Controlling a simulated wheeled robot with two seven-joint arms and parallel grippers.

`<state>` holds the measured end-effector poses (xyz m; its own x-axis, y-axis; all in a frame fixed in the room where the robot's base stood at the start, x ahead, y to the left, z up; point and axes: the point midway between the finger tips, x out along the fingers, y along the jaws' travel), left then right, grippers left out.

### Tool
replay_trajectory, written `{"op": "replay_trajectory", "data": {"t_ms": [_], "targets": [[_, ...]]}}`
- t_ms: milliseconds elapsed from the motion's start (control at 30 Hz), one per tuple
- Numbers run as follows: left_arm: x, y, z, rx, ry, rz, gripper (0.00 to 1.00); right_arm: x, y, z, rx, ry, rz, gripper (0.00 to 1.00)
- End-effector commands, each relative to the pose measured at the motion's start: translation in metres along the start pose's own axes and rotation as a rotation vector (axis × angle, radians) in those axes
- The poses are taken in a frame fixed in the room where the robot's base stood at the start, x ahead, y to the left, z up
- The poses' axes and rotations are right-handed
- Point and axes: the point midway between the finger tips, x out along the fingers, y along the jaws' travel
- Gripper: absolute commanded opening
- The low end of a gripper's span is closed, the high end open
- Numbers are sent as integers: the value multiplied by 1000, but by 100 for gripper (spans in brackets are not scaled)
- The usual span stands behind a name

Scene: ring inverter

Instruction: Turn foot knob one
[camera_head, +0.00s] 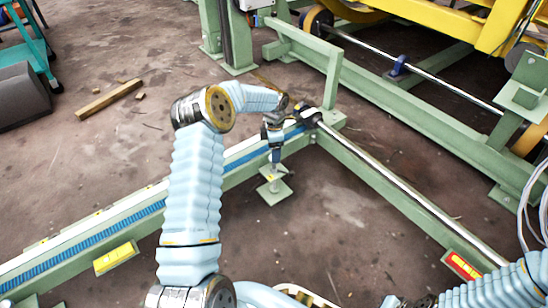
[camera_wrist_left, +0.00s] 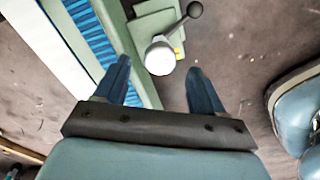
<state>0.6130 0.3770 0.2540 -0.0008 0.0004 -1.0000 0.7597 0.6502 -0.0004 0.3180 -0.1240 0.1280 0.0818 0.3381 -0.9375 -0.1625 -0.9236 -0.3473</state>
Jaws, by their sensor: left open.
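The foot knob shows in the left wrist view as a white round cap (camera_wrist_left: 160,57) with a short grey lever ending in a dark ball (camera_wrist_left: 194,9). It stands over a green foot plate (camera_wrist_left: 172,30) beside the frame rail. In the head view the foot plate (camera_head: 274,192) lies on the floor by the rail; the knob is hard to make out there. My left gripper (camera_head: 275,155) points down above the foot. Its blue fingers (camera_wrist_left: 159,66) are open, with the cap between their tips in the picture; no contact is clear. My right gripper is out of view.
A green rail with a blue strip (camera_head: 90,238) runs beside the foot. A shiny shaft (camera_head: 400,190) on a green beam runs to the lower right. A yellow and green machine (camera_head: 450,30) stands behind. A wooden block (camera_head: 108,99) lies on open floor at left.

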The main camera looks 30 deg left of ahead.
Motion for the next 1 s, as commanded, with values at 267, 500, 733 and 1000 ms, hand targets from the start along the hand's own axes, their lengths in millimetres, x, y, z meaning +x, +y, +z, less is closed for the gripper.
{"op": "replay_trajectory", "data": {"t_ms": [267, 500, 733, 1000], "targets": [[28, 0, 0, 0, -1, 0, 70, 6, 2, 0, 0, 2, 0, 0], [29, 0, 0, 0, -1, 1, 70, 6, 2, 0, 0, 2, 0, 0], [29, 0, 0, 0, -1, 0, 40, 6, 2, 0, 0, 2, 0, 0], [29, 0, 0, 2, -1, 1, 14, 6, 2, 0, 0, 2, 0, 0]]}}
